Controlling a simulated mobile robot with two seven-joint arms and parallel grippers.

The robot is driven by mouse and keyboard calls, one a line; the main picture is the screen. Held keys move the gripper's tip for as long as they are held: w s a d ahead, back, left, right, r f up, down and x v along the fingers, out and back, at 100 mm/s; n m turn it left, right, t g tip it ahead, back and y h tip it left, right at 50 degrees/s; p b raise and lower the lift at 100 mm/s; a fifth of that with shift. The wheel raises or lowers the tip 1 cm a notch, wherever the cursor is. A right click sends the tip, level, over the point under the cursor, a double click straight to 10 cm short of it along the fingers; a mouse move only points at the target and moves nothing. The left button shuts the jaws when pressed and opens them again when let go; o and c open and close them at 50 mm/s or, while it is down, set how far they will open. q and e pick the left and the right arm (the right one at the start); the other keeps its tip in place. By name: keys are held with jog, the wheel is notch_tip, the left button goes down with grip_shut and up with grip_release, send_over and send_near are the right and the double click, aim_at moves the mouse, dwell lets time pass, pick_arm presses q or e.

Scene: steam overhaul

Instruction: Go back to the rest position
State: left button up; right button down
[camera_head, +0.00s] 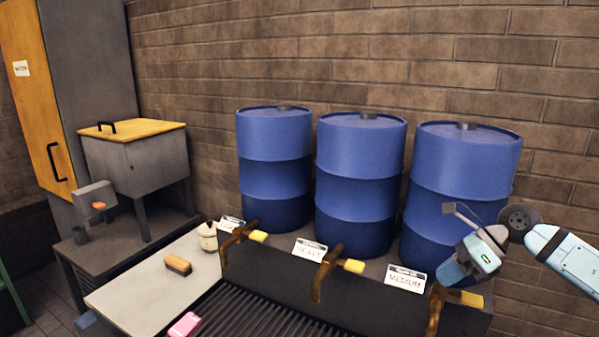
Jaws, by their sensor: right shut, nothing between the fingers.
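My right arm comes in from the right edge, and its gripper (457,212) is in front of the rightmost blue drum (467,160). The gripper is small and partly unclear here, but it is shut with nothing held. It is above the right tap (440,300) and the "MEDIUM" label; I cannot tell whether it is clear of the drum in depth. My left gripper is not in view.
Two more blue drums (275,150) (360,170) stand along the brick wall. Brown taps with yellow ends stick out in front. A pale table (140,295) holds a brush (178,264), a pink block (185,325) and a small pot (208,236). A yellow-lidded grey box (140,165) stands left.

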jog(key=s+a+f+m+t+y+p, duration=0.25)
jog(key=a+m+t+y, duration=0.2)
jog(key=a+m, duration=0.3)
jog(key=s+a+f+m+t+y+p, duration=0.1)
jog(key=s+a+f+m+t+y, duration=0.15)
jog(key=a+m+y, duration=0.4)
jog(key=s+f+m+t+h+p, duration=0.2)
jog(key=s+f+m+h+p, duration=0.2)
jog(key=s+f+m+h, duration=1.2)
jog(key=s+f+m, duration=0.5)
jog(key=m, duration=0.9)
jog(key=shift+d+f+t+h, duration=0.25)
jog(key=shift+d+t+h, duration=0.05)
jog(key=shift+d+h, duration=0.1)
jog(key=shift+s, duration=0.1)
